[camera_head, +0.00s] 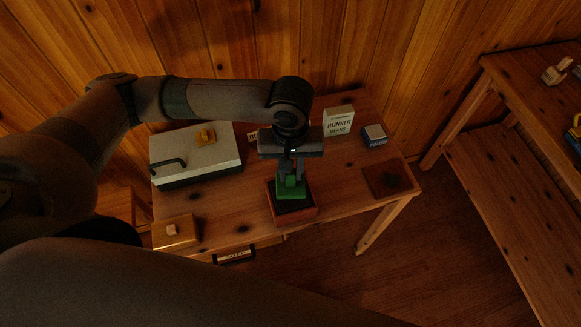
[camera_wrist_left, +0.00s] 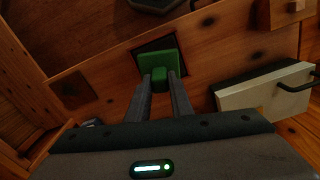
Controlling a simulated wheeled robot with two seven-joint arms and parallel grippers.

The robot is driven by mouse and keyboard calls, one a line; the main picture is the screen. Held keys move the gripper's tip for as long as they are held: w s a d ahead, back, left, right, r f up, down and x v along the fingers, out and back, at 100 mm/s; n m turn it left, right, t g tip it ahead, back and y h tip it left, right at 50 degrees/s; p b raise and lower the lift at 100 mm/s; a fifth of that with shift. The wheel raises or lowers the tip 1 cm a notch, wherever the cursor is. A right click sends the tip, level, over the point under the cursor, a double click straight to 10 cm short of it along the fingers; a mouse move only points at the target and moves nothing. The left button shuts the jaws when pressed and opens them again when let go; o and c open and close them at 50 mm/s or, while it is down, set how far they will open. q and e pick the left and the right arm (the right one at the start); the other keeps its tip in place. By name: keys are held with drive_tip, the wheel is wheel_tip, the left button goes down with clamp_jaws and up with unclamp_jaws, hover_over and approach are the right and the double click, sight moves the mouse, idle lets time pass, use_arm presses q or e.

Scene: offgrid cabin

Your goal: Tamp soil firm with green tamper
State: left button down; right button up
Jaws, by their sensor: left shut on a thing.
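The green tamper (camera_head: 291,187) is held upright in my left gripper (camera_head: 291,172), whose fingers are shut on it. It is over the reddish-brown planter box (camera_head: 299,216), which holds dark soil (camera_head: 297,204). In the left wrist view the tamper (camera_wrist_left: 159,62) lies between the two fingertips (camera_wrist_left: 161,78), with the dark soil (camera_wrist_left: 147,46) partly showing behind it. Whether the tamper's base touches the soil is hard to tell. My right gripper is not in view.
On the wooden table (camera_head: 240,218) are a white case (camera_head: 190,160) with a black handle, a "RUNNER BEANS" packet (camera_head: 338,121), a small blue-grey box (camera_head: 374,135) and a dark square mat (camera_head: 387,181). A wooden block (camera_head: 175,232) is front left. A shelf bench (camera_head: 530,90) stands right.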

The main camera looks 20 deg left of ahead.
use_arm(q)
wheel_tip(320, 180, down, 5)
drive_tip(key=shift+r+b, duration=0.2)
drive_tip(key=shift+b, duration=0.15)
drive_tip(key=shift+r, duration=0.25)
wheel_tip(320, 180, up, 2)
drive_tip(key=shift+r+p, duration=0.2)
drive_tip(key=shift+p, duration=0.6)
drive_tip(key=shift+r, duration=0.85)
drive_tip(key=shift+f, duration=0.1)
